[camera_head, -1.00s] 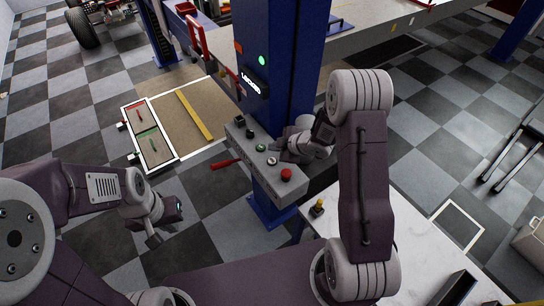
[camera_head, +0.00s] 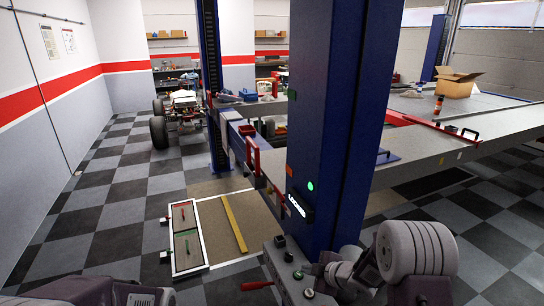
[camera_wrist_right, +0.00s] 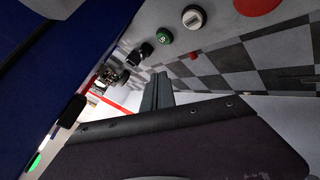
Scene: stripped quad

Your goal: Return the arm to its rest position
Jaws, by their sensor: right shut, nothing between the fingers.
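My right arm comes in at the bottom right of the head view. Its gripper (camera_head: 322,271) is beside the grey control box (camera_head: 290,272) on the blue lift post (camera_head: 335,110). In the right wrist view the gripper's fingers (camera_wrist_right: 157,92) are together and empty, with the box's buttons above them. I cannot tell whether the gripper touches the box. Part of my left arm shows at the bottom left of the head view, but its gripper is below the frame.
A red-handled lever (camera_head: 257,285) sticks out left of the box. A green light (camera_head: 310,186) glows on the post. A white-framed floor panel (camera_head: 185,240) and yellow strip (camera_head: 233,222) lie to the left. A lift runway (camera_head: 450,150) extends right. Checkered floor at left is open.

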